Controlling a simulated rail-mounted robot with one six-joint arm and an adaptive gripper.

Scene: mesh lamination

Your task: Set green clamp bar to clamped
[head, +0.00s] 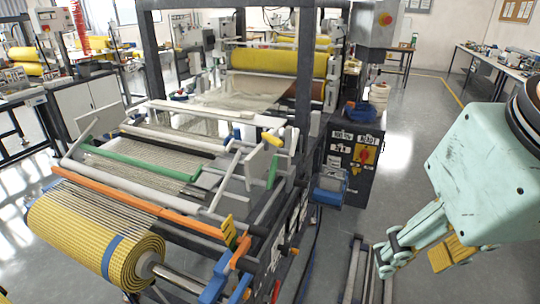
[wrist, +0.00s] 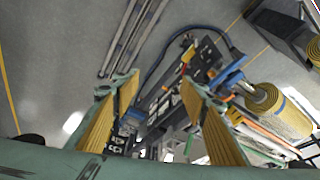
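The green clamp bar (head: 140,162) lies across the pale mesh on the machine's near frame, left of centre in the head view. From this angle I cannot tell whether it is raised or pressed down. My gripper (head: 412,262) hangs over the floor to the right of the machine, well apart from the bar. In the wrist view my gripper (wrist: 158,84) shows two yellow-padded fingers spread apart, with nothing between them.
An orange bar (head: 125,200) with a yellow lever (head: 228,231) lies in front of the green bar. A yellow mesh roll (head: 85,240) is at the near left. A control box (head: 362,155) with a red switch stands beyond the frame. Metal rails (head: 353,268) run along the floor.

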